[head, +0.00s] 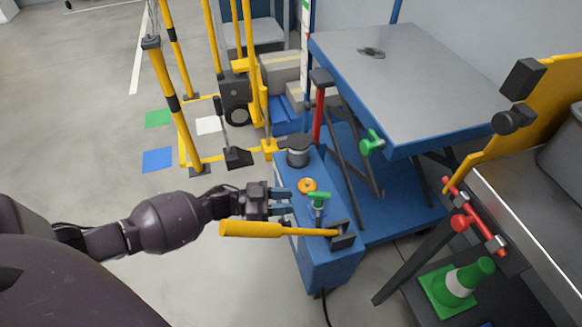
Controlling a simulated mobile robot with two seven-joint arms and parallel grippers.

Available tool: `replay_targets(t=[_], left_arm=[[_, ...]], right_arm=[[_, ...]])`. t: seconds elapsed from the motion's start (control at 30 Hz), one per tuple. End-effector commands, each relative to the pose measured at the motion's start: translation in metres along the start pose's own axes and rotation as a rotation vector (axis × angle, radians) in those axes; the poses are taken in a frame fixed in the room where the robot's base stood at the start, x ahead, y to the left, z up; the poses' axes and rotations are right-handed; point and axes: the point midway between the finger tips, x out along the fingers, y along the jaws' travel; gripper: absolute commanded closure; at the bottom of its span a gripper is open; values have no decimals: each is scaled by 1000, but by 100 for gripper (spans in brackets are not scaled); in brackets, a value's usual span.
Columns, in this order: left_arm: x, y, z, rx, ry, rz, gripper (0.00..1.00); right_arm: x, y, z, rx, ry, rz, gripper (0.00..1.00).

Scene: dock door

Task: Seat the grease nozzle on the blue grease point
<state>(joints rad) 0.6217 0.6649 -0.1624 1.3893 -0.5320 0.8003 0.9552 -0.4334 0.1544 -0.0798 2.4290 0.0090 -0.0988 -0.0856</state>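My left gripper (289,202) reaches in from the left over the near side of a blue box-shaped unit (327,266). Its two fingers are apart, with no object visible between them. A yellow lever (252,229) crosses just in front of it, and its far end meets a dark bracket on the unit. I cannot make out a grease nozzle or pick out a blue grease point; either may be hidden or too small to tell. My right gripper is not in view.
The unit's top carries a black cap (298,151), an orange ring (307,185) and a green handle (319,199). A grey-topped blue lift table (410,80) stands behind. Yellow posts (174,105) stand at left. A green-and-white cone (459,283) sits lower right.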

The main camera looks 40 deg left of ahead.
Motion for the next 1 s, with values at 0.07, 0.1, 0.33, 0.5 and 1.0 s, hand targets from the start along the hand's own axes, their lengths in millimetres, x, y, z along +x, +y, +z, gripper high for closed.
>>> replay_targets(t=[0.07, 0.1, 0.33, 0.5, 1.0], left_arm=[[-6, 0, 0, 0, -1, -1, 65], [-8, 0, 0, 0, -1, -1, 65], [-22, 0, 0, 0, 0, 0, 65], [-24, 0, 0, 0, 0, 0, 65], [-24, 0, 0, 0, 0, 0, 65]], right_arm=[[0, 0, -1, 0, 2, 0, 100], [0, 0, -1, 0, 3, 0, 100], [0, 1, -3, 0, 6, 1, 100], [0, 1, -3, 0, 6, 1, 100], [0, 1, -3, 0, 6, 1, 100]])
